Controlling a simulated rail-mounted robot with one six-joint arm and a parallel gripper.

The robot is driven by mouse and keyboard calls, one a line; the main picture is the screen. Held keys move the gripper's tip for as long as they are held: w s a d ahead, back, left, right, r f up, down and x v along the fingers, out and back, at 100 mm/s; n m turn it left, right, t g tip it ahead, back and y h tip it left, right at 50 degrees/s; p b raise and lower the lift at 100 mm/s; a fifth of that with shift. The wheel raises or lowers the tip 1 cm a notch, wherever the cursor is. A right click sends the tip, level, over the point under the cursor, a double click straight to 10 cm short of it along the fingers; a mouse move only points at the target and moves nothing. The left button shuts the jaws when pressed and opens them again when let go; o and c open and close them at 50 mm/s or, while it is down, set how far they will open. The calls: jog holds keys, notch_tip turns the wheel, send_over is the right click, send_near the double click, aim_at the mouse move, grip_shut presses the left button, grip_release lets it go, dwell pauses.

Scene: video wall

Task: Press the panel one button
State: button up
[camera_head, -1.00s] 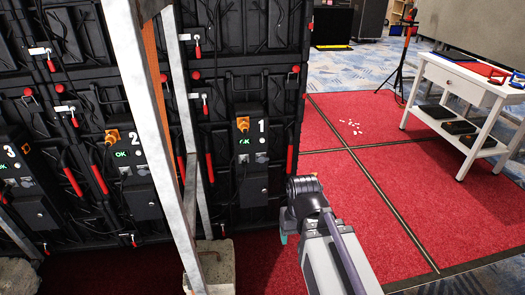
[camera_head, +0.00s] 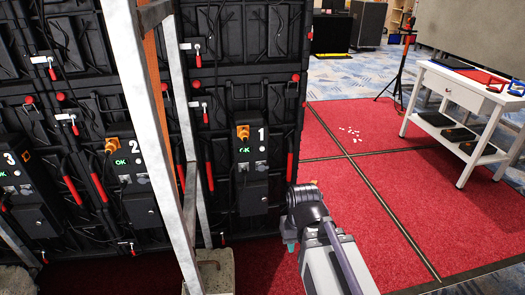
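The panel marked 1 (camera_head: 251,182) is a dark control box on the back of the black video wall. It has an orange connector at its top, a green lit display and small light-coloured parts below the display. I cannot make out which of these is the button. Part of my arm shows at the lower middle right, to the right of and nearer than panel 1. My gripper's fingers cannot be made out, and nothing touches the panel.
Panels marked 2 (camera_head: 135,180) and 3 (camera_head: 22,185) sit further left. A metal support frame (camera_head: 160,130) stands in front of the wall on a concrete block (camera_head: 214,272). Red carpet (camera_head: 385,190) is open to the right. A white table (camera_head: 462,95) stands at right.

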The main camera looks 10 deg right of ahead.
grip_shut()
dwell(1.1)
